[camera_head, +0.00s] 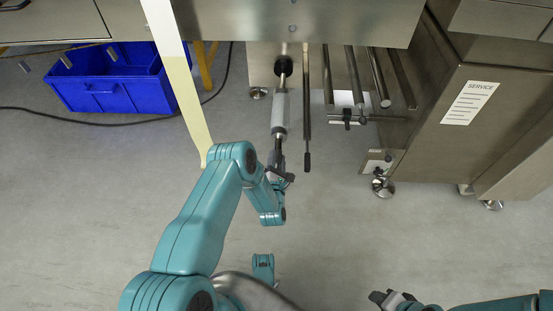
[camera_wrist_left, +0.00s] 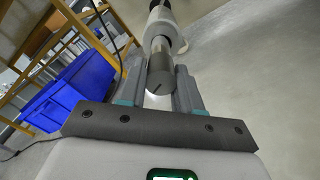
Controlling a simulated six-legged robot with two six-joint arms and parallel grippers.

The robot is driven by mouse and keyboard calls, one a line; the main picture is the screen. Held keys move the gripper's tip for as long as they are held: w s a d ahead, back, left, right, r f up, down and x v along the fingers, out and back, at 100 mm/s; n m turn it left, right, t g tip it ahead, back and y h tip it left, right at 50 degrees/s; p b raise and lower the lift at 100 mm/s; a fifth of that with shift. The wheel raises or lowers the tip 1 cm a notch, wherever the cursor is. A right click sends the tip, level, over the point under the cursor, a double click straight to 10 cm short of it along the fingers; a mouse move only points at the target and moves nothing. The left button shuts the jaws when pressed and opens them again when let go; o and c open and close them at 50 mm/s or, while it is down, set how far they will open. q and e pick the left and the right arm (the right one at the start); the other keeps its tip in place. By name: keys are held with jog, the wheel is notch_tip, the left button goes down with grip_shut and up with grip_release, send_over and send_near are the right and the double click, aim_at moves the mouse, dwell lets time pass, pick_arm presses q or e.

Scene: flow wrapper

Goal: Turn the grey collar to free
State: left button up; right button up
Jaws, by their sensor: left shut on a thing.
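A dark rod (camera_head: 307,120) with a black end runs close to the right of the shaft. More metal bars and a steel cabinet (camera_head: 470,120) stand further right. A pale film strip (camera_head: 180,80) hangs at left, near a blue crate (camera_head: 100,92). Open floor lies below.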

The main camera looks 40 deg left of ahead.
pick_arm(q)
jog(key=shift+w+r+n, duration=0.1)
jog(key=shift+n, duration=1.7)
jog(key=o, duration=1)
